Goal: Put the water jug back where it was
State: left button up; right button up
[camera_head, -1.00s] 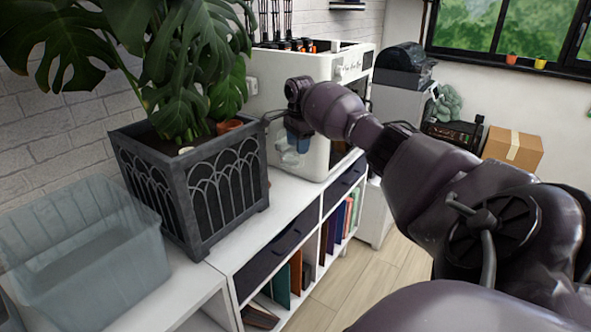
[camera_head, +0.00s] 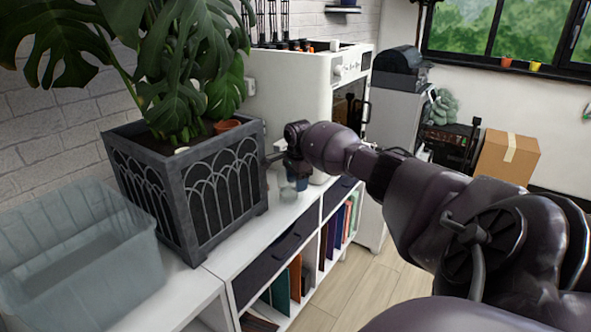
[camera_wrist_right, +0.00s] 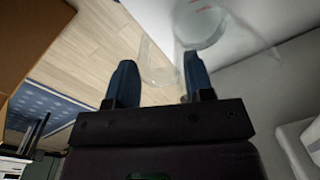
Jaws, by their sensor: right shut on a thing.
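The clear water jug (camera_head: 288,193) is partly hidden behind my right gripper (camera_head: 297,180) in the head view. It is just right of the planter, low over the white shelf top (camera_head: 262,240). I cannot tell whether its base touches the shelf. In the right wrist view the see-through jug (camera_wrist_right: 203,24) shows at the top, with red marks on it. The blue fingers of my right gripper (camera_wrist_right: 158,66) are on either side of its clear handle part and shut on it. My left gripper is not in view.
A dark grey planter (camera_head: 190,190) with a big leafy plant stands close left of the jug. A white machine (camera_head: 290,95) stands close behind. A clear bin (camera_head: 80,255) is at the front left. A cardboard box (camera_head: 507,157) is at the far right.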

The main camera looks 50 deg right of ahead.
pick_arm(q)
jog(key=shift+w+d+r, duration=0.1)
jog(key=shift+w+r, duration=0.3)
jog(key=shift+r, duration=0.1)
pick_arm(e)
jog(key=shift+f, duration=0.15)
jog(key=o, duration=1.2)
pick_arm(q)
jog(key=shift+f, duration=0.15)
pick_arm(e)
jog(key=shift+o, duration=0.2)
pick_arm(q)
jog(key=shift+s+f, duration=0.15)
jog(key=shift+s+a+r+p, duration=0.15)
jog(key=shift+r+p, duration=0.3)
jog(key=shift+p, duration=0.25)
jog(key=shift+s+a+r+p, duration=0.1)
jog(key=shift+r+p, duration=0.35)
jog(key=shift+p, duration=0.25)
pick_arm(e)
notch_tip(320, 180, up, 12)
jog(key=shift+s, duration=0.3)
